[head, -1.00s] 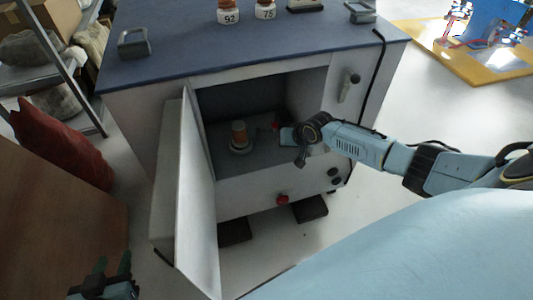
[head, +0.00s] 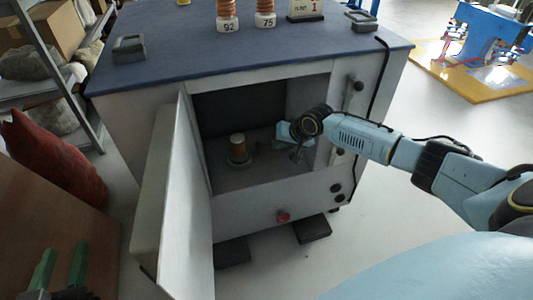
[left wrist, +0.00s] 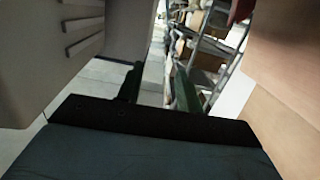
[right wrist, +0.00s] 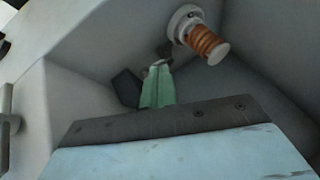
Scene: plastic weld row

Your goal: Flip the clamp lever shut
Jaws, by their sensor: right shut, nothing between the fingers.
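My right gripper (right wrist: 158,88) is inside the open cabinet, its green fingers together and nothing between them. In the head view the right gripper (head: 283,132) is at the right of the chamber, and its fingertips are hard to see. A dark angular piece (right wrist: 126,87) sits just left of the fingers, and a small dark and pale part lies at their tips; I cannot tell which is the clamp lever or how it stands. A copper-coloured coil on a pale round base (right wrist: 206,44) stands beyond; it also shows in the head view (head: 238,149). My left gripper (head: 58,270) is open and empty, low at the left.
The cabinet door (head: 198,200) stands open on the left of the chamber. A red button (head: 283,216) is on the front panel. Numbered coils (head: 228,12) stand on the blue top. A red sack (head: 55,165) and shelving are at the left.

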